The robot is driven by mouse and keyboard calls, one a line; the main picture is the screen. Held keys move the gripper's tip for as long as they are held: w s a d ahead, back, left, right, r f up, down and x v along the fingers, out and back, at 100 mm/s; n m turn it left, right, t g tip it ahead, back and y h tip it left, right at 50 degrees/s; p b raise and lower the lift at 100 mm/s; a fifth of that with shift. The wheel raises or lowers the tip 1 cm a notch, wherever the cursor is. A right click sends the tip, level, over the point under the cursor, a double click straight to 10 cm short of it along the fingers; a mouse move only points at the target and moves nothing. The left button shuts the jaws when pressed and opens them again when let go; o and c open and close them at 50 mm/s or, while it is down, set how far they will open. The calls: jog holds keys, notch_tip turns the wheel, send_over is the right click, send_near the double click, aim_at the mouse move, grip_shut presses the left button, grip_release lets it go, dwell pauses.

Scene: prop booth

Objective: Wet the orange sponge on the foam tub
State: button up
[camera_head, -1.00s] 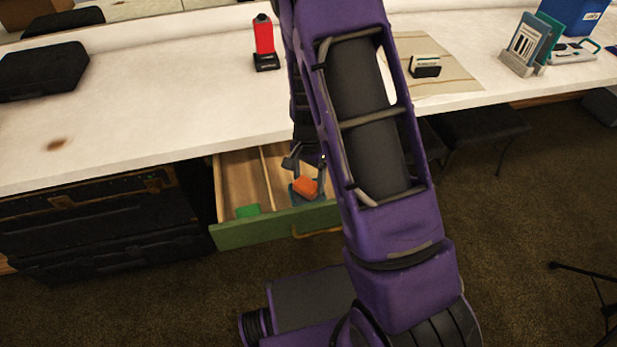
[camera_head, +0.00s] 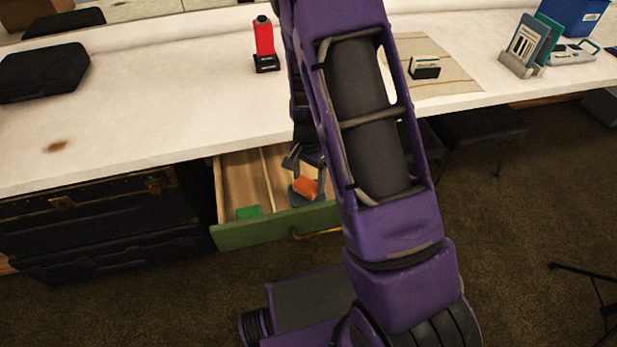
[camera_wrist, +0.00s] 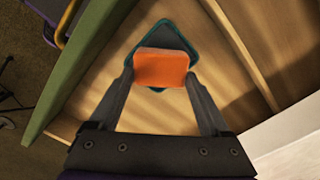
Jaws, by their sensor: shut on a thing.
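The orange sponge (camera_head: 306,189) is held between the two fingers of my gripper (camera_head: 307,180), inside the open drawer. It also shows in the wrist view (camera_wrist: 161,70), with a finger pressed on its left and right sides by my gripper (camera_wrist: 160,78). The foam tub (camera_wrist: 163,33), dark with a teal rim, is behind the sponge in the wrist view and partly hidden by it. In the head view the tub (camera_head: 294,198) shows at the sponge's lower left. Whether the sponge touches the tub cannot be told.
The drawer's green front (camera_head: 265,231) stands pulled out below the white counter (camera_head: 190,110). A wooden divider (camera_head: 266,180) splits the drawer. A green block (camera_head: 248,212) lies in its left part. A red bottle (camera_head: 264,42) stands on the counter above.

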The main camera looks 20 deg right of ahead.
aim_at(309, 182)
jog(key=shift+r+p, duration=2.15)
jog(key=shift+r, duration=1.05)
